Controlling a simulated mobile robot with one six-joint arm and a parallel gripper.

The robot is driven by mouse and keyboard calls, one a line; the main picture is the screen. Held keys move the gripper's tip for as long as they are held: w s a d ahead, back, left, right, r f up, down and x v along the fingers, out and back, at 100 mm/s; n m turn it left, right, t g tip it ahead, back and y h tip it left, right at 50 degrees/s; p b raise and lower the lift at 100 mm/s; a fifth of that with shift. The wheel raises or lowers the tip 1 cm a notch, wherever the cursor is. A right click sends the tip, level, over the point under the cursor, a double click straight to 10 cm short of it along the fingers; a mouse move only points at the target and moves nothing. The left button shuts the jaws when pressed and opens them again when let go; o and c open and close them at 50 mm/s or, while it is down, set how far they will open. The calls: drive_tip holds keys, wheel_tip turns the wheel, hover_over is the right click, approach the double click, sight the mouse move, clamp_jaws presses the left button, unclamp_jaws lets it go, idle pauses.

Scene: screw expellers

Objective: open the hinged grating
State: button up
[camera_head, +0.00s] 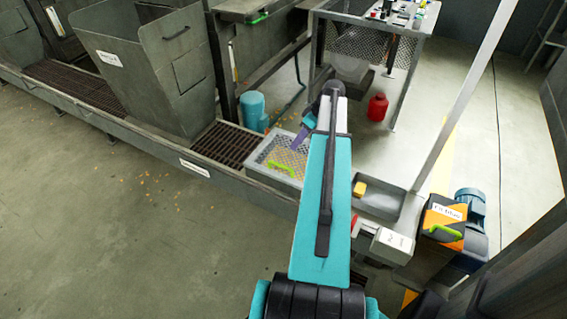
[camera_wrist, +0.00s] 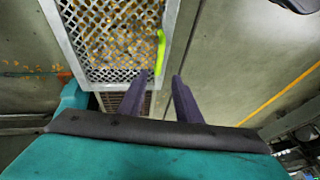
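The hinged grating (camera_head: 268,156) is a light grey mesh panel in a pale frame, lying flat and shut over the trough in the head view. Its bright green handle (camera_head: 281,168) is on the near side. In the wrist view the mesh (camera_wrist: 112,40) fills the upper left, with the green handle (camera_wrist: 161,52) at its right edge. My gripper (camera_wrist: 159,76) has its two purple fingers apart and empty. The handle's lower end shows near the left fingertip, in line with the gap; I cannot tell the depth between them. In the head view my gripper (camera_head: 299,138) is above the grating, partly hidden by my arm.
A dark slatted grating (camera_head: 228,145) and a grey hopper (camera_head: 150,70) stand left of the hinged grating. A teal cylinder (camera_head: 252,110) is behind it. A bench (camera_head: 375,22) and red can (camera_head: 377,107) are farther back. A motor unit (camera_head: 445,220) stands right.

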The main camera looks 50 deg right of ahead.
drive_tip(key=x, duration=1.3)
drive_tip(key=shift+w+f, duration=0.1)
drive_tip(key=shift+f, duration=0.05)
